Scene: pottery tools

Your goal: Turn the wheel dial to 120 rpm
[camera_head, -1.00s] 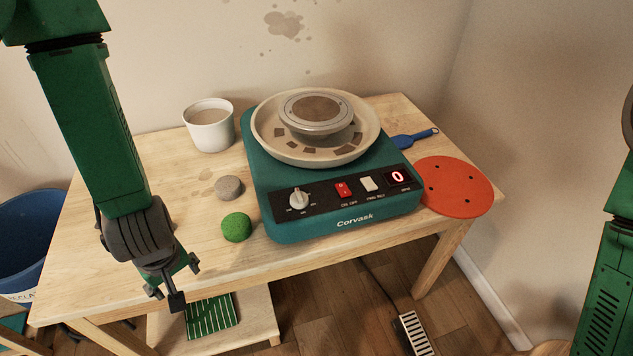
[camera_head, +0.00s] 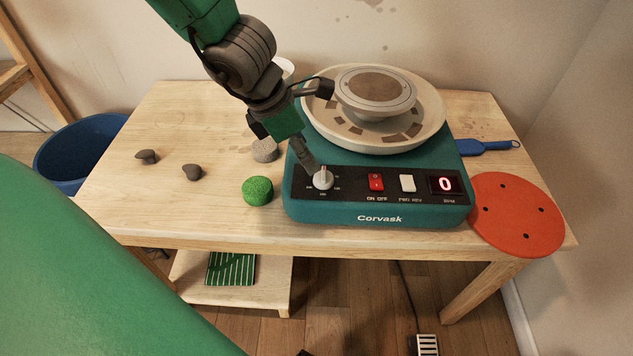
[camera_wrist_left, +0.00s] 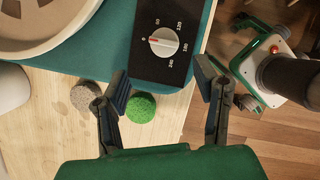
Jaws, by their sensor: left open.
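The dial (camera_head: 323,178) is a pale round knob on the black front panel of the teal Corvask wheel (camera_head: 380,218). In the left wrist view the dial (camera_wrist_left: 163,42) has a red mark on its left side, pointing away from the 60, 120, 180 and 240 labels. The red display (camera_head: 445,184) reads 0. My left gripper (camera_head: 305,155) is above and beside the dial, partly in front of the panel. In the left wrist view its fingers (camera_wrist_left: 165,88) are spread and empty, with the dial beyond them; contact is not visible. My right gripper is out of view.
A red switch (camera_head: 376,183) and a white switch (camera_head: 407,183) sit right of the dial. An orange disc (camera_head: 517,214) and a blue tool (camera_head: 485,147) lie to the right.

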